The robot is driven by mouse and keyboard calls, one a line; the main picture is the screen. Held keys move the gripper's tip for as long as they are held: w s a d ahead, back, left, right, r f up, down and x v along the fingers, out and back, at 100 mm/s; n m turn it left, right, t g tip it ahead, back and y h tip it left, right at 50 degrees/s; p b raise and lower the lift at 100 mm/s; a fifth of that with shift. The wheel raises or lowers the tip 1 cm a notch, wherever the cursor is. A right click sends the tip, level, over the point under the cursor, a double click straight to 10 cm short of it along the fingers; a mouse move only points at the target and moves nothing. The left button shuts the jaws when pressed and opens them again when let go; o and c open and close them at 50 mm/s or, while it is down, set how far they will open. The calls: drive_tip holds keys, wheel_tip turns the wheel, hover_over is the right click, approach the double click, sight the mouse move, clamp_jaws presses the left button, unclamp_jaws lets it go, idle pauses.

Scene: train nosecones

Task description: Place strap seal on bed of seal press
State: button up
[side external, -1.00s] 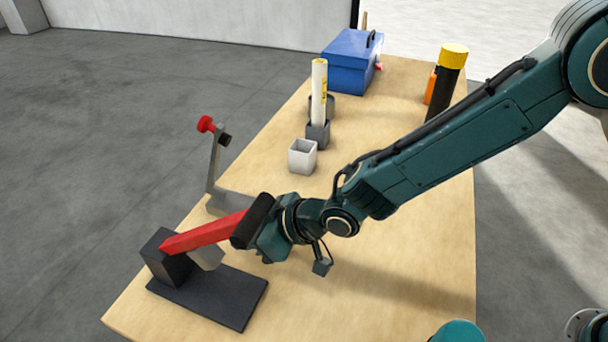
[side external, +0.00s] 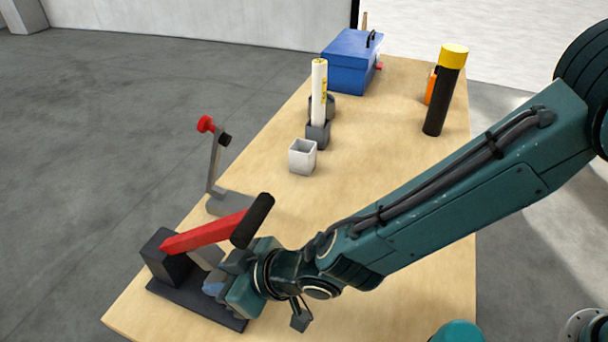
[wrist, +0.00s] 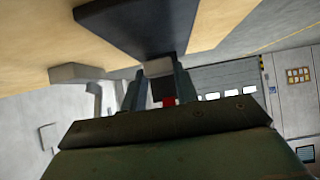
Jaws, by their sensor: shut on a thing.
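The seal press has a dark bed plate (side external: 178,300), a dark block (side external: 165,258) at its left end and a raised red lever (side external: 203,232) with a black grip. My gripper (side external: 214,280) is low over the bed, under the lever, and shut on the strap seal. The seal is mostly hidden in the side view. In the wrist view, a small pale grey piece (wrist: 158,68) shows between my gripper's fingers (wrist: 159,85); it may be the seal. The dark bed (wrist: 140,25) lies beyond the fingertips. I cannot tell whether the seal touches the bed.
A grey stand with a red knob (side external: 206,124) is just behind the press. A white open cup (side external: 302,157), a white tube (side external: 319,95) in a dark holder, a blue toolbox (side external: 350,62) and a black cylinder with yellow cap (side external: 440,95) stand farther back. The middle table is clear.

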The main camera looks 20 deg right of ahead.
drive_tip(key=shift+f, duration=1.35)
drive_tip(key=shift+f, duration=0.1)
drive_tip(key=o, duration=1)
drive_tip(key=shift+v, duration=6.1)
drive_tip(key=shift+w+d, duration=0.1)
